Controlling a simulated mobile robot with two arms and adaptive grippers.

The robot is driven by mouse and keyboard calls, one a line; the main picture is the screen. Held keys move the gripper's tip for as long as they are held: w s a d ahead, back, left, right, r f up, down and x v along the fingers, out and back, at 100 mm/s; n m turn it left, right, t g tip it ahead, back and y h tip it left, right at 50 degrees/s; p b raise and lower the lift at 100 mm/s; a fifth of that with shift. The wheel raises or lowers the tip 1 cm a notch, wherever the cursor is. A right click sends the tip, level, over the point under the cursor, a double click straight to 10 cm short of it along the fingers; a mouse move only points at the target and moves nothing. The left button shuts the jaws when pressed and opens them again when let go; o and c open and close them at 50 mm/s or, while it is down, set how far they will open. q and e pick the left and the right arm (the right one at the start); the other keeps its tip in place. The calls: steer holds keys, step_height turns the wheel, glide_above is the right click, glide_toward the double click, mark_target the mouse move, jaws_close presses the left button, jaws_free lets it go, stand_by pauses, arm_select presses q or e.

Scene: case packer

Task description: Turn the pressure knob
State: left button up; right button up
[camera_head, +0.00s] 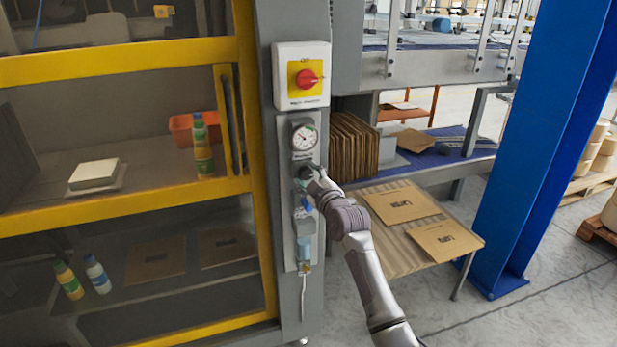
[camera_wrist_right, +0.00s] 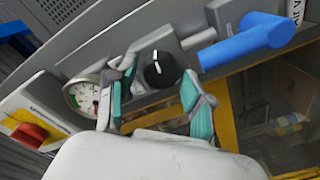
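The pressure knob (camera_wrist_right: 160,70) is black and round with a white mark, on a grey fitting. In the head view the black knob (camera_head: 305,172) sits below the round gauge (camera_head: 304,137), partly hidden by my gripper. My right gripper (camera_wrist_right: 155,90) is open, its teal-padded fingers apart on either side of the knob. I cannot tell whether either finger touches it. In the head view the right gripper (camera_head: 313,178) is at the panel. The gauge also shows in the wrist view (camera_wrist_right: 82,96), beside the left finger. My left gripper is not in view.
A red switch on a yellow plate (camera_head: 306,79) is above the gauge. A blue valve handle (camera_wrist_right: 250,38) lies close to the right finger. A yellow-framed machine door (camera_head: 130,60) is to the left. A table with flat cartons (camera_head: 400,204) stands to the right.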

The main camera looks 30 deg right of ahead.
steer(key=c, duration=0.8)
steer(key=shift+o, duration=0.2)
steer(key=shift+m, duration=0.3)
steer(key=shift+m+p, duration=0.7)
steer(key=shift+m, duration=0.2)
steer(key=m+p, duration=0.1)
steer(key=m, duration=0.2)
steer(key=shift+m+p, duration=0.3)
steer(key=m+p, duration=0.1)
steer(key=m, duration=0.2)
steer(key=shift+d+m, duration=0.1)
steer(key=shift+m, duration=0.3)
steer(key=shift+m+h+p, duration=0.3)
steer(key=shift+m+p, duration=0.35)
steer(key=shift+m, duration=0.95)
steer(key=shift+f, duration=0.1)
